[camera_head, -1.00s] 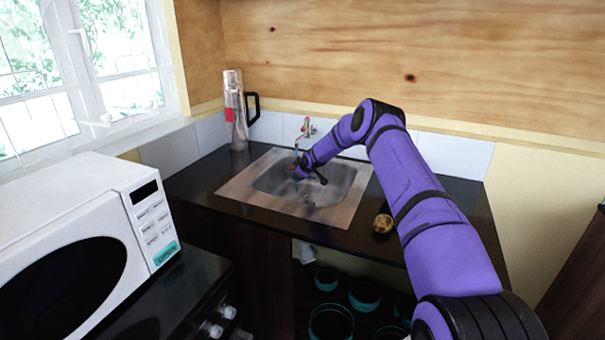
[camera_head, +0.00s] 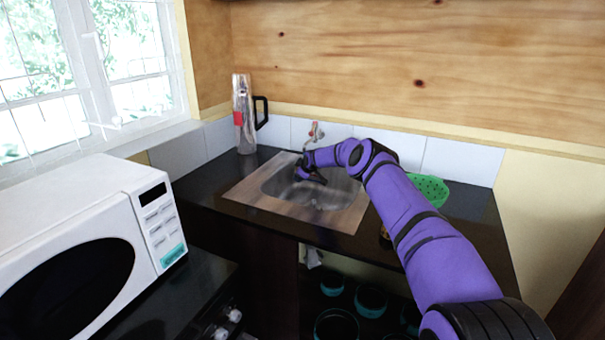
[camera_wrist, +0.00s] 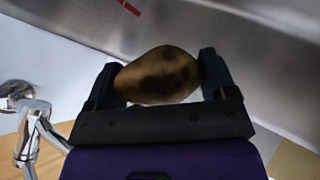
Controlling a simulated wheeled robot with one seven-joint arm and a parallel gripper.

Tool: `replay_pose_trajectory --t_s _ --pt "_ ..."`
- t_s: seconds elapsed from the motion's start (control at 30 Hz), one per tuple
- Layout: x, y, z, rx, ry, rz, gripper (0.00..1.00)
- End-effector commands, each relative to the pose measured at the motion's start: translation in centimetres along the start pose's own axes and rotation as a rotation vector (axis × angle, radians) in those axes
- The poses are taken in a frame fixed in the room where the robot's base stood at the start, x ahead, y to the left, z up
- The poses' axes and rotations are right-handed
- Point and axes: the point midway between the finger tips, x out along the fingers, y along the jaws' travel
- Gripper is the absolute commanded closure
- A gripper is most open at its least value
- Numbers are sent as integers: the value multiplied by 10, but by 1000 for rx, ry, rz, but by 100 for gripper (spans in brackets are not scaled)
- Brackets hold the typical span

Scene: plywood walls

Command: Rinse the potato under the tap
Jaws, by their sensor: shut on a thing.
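A brown, dark-blotched potato (camera_wrist: 158,76) is held between the two fingers of my gripper (camera_wrist: 157,84) in the wrist view. In the head view my gripper (camera_head: 312,177) is over the metal sink (camera_head: 343,215), close below the tap; the potato cannot be made out there. The tap (camera_head: 315,133), with a red part on top, stands on the wall behind the sink. Chrome tap parts (camera_wrist: 27,125) also show at the left of the wrist view. I cannot tell whether water runs.
A green colander (camera_head: 430,188) is right of the sink, partly behind my arm. A brown roundish thing (camera_head: 385,238) on the counter is mostly hidden by my arm. A white microwave (camera_head: 100,225) is at the left.

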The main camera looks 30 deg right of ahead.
Motion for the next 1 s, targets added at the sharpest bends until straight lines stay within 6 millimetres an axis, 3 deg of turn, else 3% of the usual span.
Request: replay_pose_trajectory --t_s 1.0 --pt "0 9 8 -1 0 0 48"
